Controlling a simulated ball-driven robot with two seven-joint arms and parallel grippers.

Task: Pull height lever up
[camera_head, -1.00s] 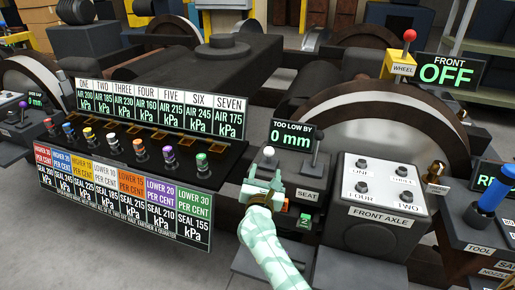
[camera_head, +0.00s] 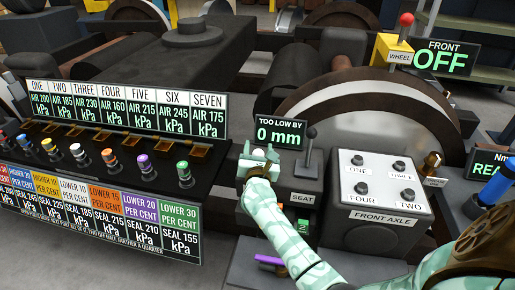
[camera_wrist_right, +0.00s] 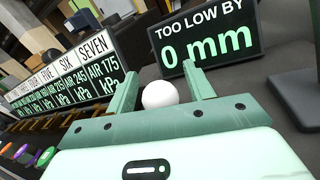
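The white round knob (camera_wrist_right: 160,95), which looks like the height lever's, stands below the display reading "TOO LOW BY 0 mm" (camera_head: 280,133); the display also shows in the right wrist view (camera_wrist_right: 205,45). My right gripper (camera_head: 259,155) is at the knob in the head view. In the right wrist view its two fingers (camera_wrist_right: 163,92) stand on either side of the knob, with a visible gap on each side, so it is open around it. The lever's stem is hidden behind the gripper. My left gripper is not in view.
A dark-knobbed lever (camera_head: 311,134) stands close right on the box marked SEAT. Further right is the white FRONT AXLE panel (camera_head: 380,186). A row of coloured knobs (camera_head: 110,158) and label boards lies left. A red-knobbed lever (camera_head: 406,20) stands at the back right.

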